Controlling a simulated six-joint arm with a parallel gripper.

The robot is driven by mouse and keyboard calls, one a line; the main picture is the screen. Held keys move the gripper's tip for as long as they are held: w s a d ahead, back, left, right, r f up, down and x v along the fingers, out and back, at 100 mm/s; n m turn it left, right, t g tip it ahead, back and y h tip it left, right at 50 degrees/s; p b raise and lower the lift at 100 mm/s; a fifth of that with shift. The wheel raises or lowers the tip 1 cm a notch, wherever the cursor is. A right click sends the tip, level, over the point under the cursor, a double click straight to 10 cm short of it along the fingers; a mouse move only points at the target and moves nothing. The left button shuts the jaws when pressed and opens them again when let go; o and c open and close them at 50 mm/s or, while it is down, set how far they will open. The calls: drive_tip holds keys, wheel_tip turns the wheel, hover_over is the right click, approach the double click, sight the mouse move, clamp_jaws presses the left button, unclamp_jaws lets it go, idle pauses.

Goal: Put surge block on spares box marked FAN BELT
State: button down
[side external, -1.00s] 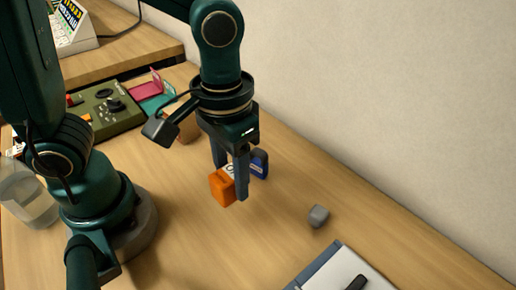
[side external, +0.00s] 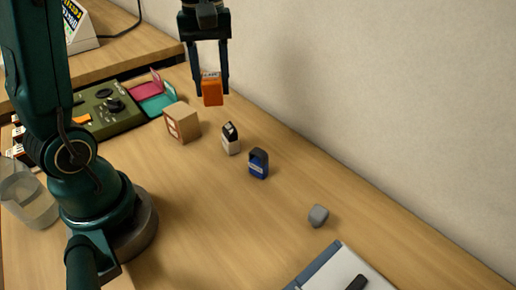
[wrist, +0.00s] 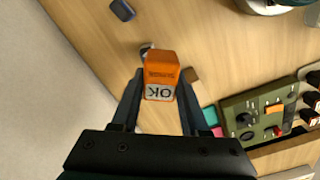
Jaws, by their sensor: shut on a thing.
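My gripper (side external: 211,92) is shut on an orange block (side external: 212,91), held in the air behind the box and close to the wall side. In the wrist view the orange block (wrist: 162,68) sits between the two fingers (wrist: 160,105); a white face reads OK, and the print on its orange side is too small to read surely. A tan cardboard box (side external: 182,123) with a red and white label stands on the table, lower left of my gripper. Its label text cannot be read. In the wrist view only a small brown part of it (wrist: 192,75) shows beside the block.
A white and black block (side external: 231,139) and a blue block (side external: 258,163) stand right of the box. A grey lump (side external: 318,215) lies farther right. A green control panel (side external: 108,106) and pink and teal pieces (side external: 155,97) lie left of the box.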

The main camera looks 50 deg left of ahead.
sight(178, 109)
drive_tip(key=s+a+n, duration=0.3)
drive_tip(key=a+n, duration=0.3)
drive_tip(key=a, duration=0.7)
drive_tip(key=shift+f, duration=3.8)
drive_tip(key=shift+f, duration=0.1)
drive_tip(key=shift+c, duration=2.1)
unclamp_jaws()
